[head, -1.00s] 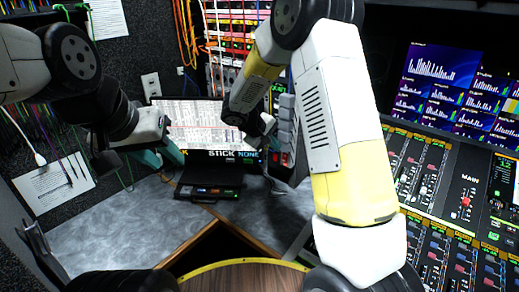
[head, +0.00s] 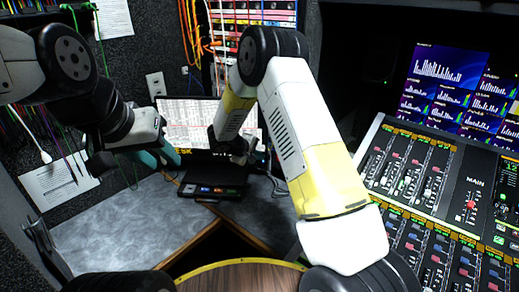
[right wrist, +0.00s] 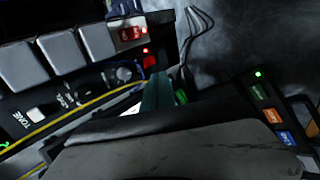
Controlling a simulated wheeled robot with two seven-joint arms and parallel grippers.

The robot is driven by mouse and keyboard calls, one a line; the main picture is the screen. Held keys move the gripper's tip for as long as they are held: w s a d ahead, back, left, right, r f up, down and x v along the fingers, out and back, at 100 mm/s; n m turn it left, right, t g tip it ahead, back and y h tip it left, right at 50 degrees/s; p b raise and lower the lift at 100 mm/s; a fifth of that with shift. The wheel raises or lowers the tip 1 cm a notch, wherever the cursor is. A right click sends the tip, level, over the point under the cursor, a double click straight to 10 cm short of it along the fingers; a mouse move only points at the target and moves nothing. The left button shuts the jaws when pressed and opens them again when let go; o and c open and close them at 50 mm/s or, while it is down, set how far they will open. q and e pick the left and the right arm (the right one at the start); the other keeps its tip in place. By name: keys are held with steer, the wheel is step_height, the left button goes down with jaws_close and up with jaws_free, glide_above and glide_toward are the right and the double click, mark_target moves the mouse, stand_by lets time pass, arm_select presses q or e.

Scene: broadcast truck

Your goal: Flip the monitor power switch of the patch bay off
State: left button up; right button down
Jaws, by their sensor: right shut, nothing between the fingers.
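A panel (right wrist: 18,95) with large grey buttons and a "TONE" label shows in the right wrist view. At its end are a red-lit switch (right wrist: 130,33) and a small red light below it; I cannot read which is monitor power. My right gripper (right wrist: 158,92) is shut and empty, its teal fingers beside the panel edge, below the red switch in the picture; I cannot tell if they touch. In the head view my right gripper (head: 238,152) is dark in front of the screen, and my arm hides the panel. My left gripper (head: 160,158) is open and empty.
A patch field with coloured cables (head: 252,14) is at the top back. A laptop-like screen (head: 185,112) and a black box with lit buttons (head: 212,190) stand on the grey desk (head: 120,225). A mixing console (head: 415,165) fills the right.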

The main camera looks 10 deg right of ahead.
steer(key=w+d+f, duration=0.5)
steer(key=w+d, duration=0.2)
steer(key=shift+d, duration=0.2)
steer(key=shift+w, duration=0.1)
steer(key=shift+w+d+r, duration=0.2)
steer(key=shift+w+d, duration=0.15)
steer(key=shift+r, duration=0.15)
steer(key=shift+r, duration=0.7)
